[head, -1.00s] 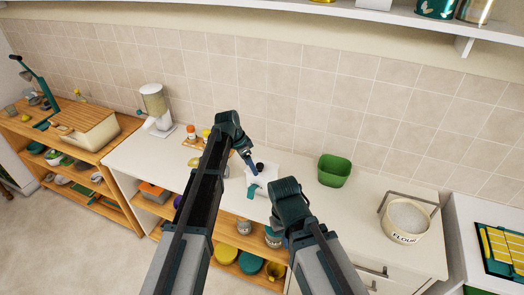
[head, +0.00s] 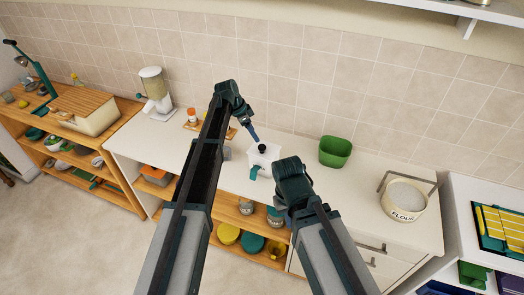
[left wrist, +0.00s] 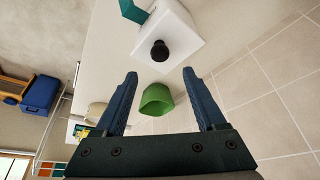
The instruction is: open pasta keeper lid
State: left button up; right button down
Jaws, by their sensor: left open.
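The pasta keeper looks to be the white box-shaped container (head: 264,160) with a black knob on top and a teal part at its front. It stands on the white counter in the head view. In the left wrist view the white container (left wrist: 170,30) is at the top, its black knob facing the camera. My left gripper (head: 256,138) is just above and behind the knob in the head view.
A green bin (head: 335,151) stands right of the container, and a flour tub (head: 403,201) farther right. A dispenser (head: 156,92) and a small tray of jars (head: 194,122) are to the left. The tiled wall is close behind. Counter between bin and tub is clear.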

aim_at(262, 146)
pick_arm(q)
jog(key=b+x, duration=0.8)
jog(key=x, duration=0.2)
jog(key=shift+d+f+b, duration=0.1)
jog(key=shift+f+b, duration=0.05)
jog(key=shift+b, duration=0.15)
grip_shut()
dwell(1.0)
